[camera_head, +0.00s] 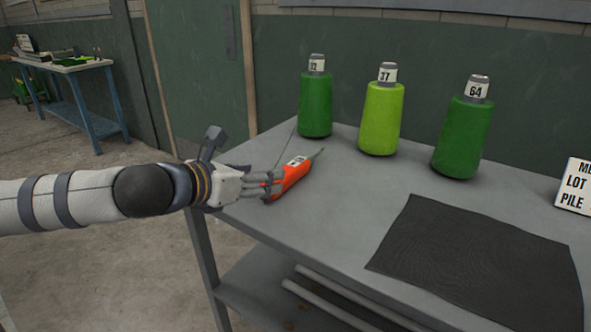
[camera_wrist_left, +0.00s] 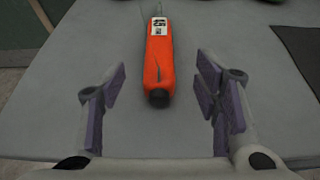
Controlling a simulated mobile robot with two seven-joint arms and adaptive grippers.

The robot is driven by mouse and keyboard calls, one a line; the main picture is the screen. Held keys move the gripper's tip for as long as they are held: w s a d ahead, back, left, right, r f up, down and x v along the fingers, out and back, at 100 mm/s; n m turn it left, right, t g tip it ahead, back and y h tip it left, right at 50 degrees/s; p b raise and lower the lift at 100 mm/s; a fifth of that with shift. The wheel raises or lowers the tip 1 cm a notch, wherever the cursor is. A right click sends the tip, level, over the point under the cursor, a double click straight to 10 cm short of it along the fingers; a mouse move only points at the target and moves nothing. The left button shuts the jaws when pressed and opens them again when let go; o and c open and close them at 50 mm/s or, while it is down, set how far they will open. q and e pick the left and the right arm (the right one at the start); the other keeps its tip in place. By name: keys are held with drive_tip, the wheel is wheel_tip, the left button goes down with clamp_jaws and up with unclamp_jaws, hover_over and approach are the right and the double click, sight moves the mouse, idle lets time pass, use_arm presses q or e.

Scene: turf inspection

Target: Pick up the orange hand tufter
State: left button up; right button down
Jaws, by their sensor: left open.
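The orange hand tufter (camera_head: 293,178) lies on the grey table (camera_head: 335,217) near its left edge. It has a white label and a thin needle end pointing away to the upper right. My left gripper (camera_head: 272,184) is at the tufter's near end in the head view and partly overlaps it. In the left wrist view the tufter (camera_wrist_left: 159,62) lies ahead, roughly centred between the open, purple-padded fingers (camera_wrist_left: 160,100). Its dark rear end reaches in line with the fingertips. I cannot tell whether any finger touches it. My right gripper is not in view.
Green cones labelled 32 (camera_head: 316,105), 37 (camera_head: 380,118) and 64 (camera_head: 463,137) stand along the back of the table. A dark mat (camera_head: 480,262) lies at the right front, and a white sign (camera_head: 574,186) stands at the right edge. A blue bench (camera_head: 75,95) is far left.

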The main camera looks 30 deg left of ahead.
sight(286, 170)
use_arm(q)
drive_tip(key=x, duration=0.4)
drive_tip(key=shift+s+f, duration=0.1)
drive_tip(key=shift+f, duration=0.25)
drive_tip(key=b+x, duration=0.2)
drive_tip(key=x, duration=0.4)
drive_tip(key=shift+a+f+b, duration=0.1)
drive_tip(key=shift+b, duration=0.2)
drive_tip(key=shift+r, duration=0.35)
drive_tip(key=shift+c, duration=0.6)
clamp_jaws()
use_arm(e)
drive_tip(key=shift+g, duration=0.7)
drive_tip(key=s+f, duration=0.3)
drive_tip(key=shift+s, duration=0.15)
